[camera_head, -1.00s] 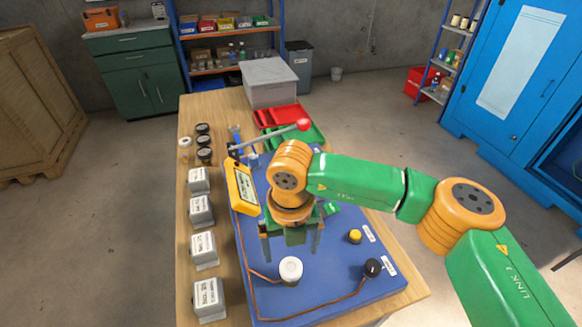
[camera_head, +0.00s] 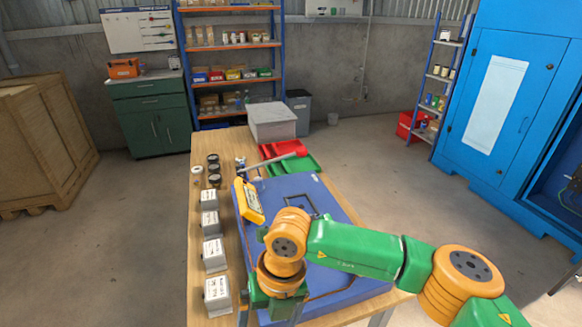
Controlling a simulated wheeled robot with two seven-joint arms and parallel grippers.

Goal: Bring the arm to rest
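My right arm comes in from the right, with orange joints and green links. Its gripper (camera_head: 271,318) points down over the near part of the blue board (camera_head: 325,205) on the wooden table. The fingers stand apart at the bottom edge of the view, and their tips are cut off. I see nothing held between them. My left arm and gripper are not in view. The arm hides much of the near half of the board.
A yellow meter (camera_head: 248,201) lies at the board's left edge. A lever with a red end (camera_head: 302,151) stands behind it. Several grey-white boxes (camera_head: 214,254) line the table's left side. Red (camera_head: 279,149) and green trays and a grey bin (camera_head: 271,122) stand at the back.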

